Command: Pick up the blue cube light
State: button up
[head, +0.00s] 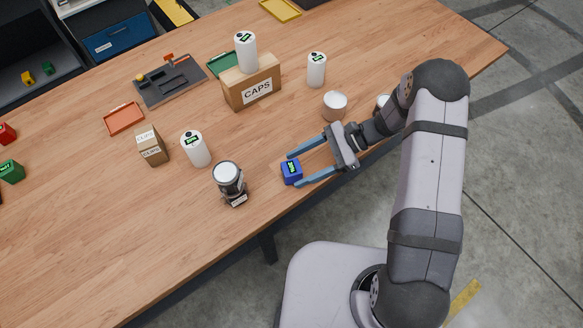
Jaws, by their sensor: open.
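The blue cube light (291,171) is a small dark blue cube with a green lit label on its face. It sits on the wooden table near the front edge. My gripper (293,170) is open, with its two long blue fingers pointing left. The fingertips lie on either side of the cube, one above it and one below it in the picture. I cannot tell whether either finger touches it.
A dark-based jar (229,178) stands left of the cube, with a white canister (195,149) beyond it. A white cup (335,105) stands behind my gripper. A CAPS box (251,84) is farther back. The front left of the wooden table (130,240) is clear.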

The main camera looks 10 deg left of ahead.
aim_at(292, 170)
jog(key=shift+p+x, duration=0.6)
jog(key=shift+x, duration=1.05)
jog(key=shift+c, duration=0.7)
jog(key=c, duration=1.2)
jog(key=shift+r, duration=0.1)
jog(key=shift+r+b, duration=1.5)
jog(key=shift+r, duration=3.4)
